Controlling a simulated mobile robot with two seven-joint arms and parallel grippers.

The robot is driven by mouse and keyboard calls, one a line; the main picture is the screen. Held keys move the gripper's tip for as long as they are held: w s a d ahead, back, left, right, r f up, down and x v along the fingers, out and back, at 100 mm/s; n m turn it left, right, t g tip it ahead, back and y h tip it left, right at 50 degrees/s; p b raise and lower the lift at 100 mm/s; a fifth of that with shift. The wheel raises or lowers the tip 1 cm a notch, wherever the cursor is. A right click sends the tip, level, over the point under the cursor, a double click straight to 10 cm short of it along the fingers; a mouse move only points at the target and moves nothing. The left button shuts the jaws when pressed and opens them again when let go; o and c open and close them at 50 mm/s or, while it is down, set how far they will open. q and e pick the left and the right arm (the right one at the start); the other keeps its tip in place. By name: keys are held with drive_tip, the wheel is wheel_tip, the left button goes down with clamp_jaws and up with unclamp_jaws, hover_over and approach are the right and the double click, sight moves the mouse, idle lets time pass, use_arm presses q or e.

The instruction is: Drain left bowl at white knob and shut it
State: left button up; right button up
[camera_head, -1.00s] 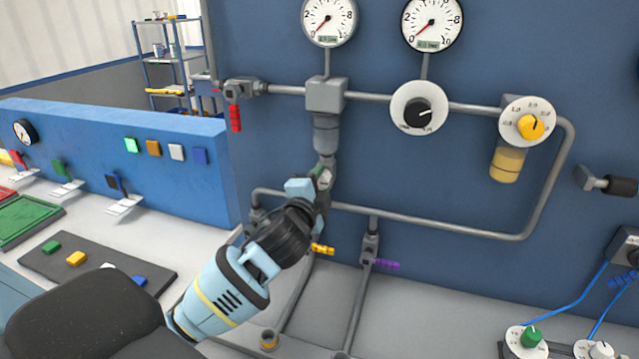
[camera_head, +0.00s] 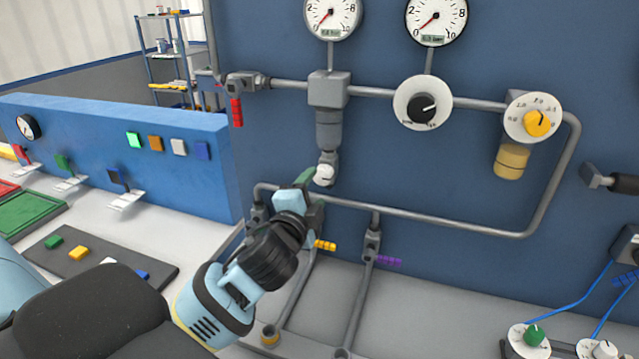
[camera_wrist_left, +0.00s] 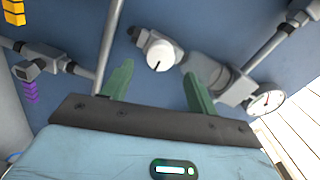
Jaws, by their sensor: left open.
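The white knob (camera_head: 324,175) sits at the bottom of the grey left bowl (camera_head: 328,132), which hangs from a block on the pipe. In the left wrist view the white knob (camera_wrist_left: 159,53) shows a dark pointer line, and the bowl (camera_wrist_left: 207,70) lies to its right. My left gripper (camera_head: 305,178) is just left of and below the knob in the head view. Its green fingers (camera_wrist_left: 158,85) are spread and empty, with the knob beyond their tips and between them. The fingers look apart from the knob. My right gripper is not in view.
A red-handled valve (camera_head: 236,110) is left of the bowl. A yellow valve handle (camera_head: 325,246) and a purple one (camera_head: 388,261) lie below. A black knob dial (camera_head: 422,105) and a yellow bowl (camera_head: 511,161) are to the right. Pipes cross the blue panel.

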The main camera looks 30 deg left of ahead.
use_arm(q)
drive_tip(key=shift+v, duration=1.15)
drive_tip(key=s+d+f+n+g, duration=0.1)
drive_tip(key=s+f+n+g, duration=0.1)
drive_tip(key=s+f, duration=0.2)
drive_tip(key=s+d+f+n+g+h, duration=0.1)
drive_tip(key=s+f+n+g, duration=0.1)
drive_tip(key=s+f, duration=0.3)
drive_tip(key=s+d+f+n+g, duration=0.1)
drive_tip(key=s+f+g, duration=0.3)
drive_tip(key=f, duration=0.7)
drive_tip(key=shift+s+d+f+n+h, duration=0.25)
drive_tip(key=shift+s+d+n+h, duration=0.1)
drive_tip(key=shift+n, duration=0.15)
drive_tip(key=s+d+f+n+g+h, duration=0.1)
drive_tip(key=s+d+f+n+g, duration=0.2)
drive_tip(key=s, duration=0.7)
drive_tip(key=s+d+f+n+g+h, duration=0.25)
drive_tip(key=s+f+g, duration=0.3)
drive_tip(key=s, duration=0.35)
drive_tip(key=w+d+f+m+t, duration=0.1)
drive_tip(key=w+d+f+t, duration=0.1)
drive_tip(key=w+f+t, duration=0.4)
drive_tip(key=shift+d+f+t+h, duration=0.4)
drive_tip(key=shift+f+t, duration=0.75)
drive_tip(key=shift+f, duration=1.05)
drive_tip(key=shift+a, duration=0.1)
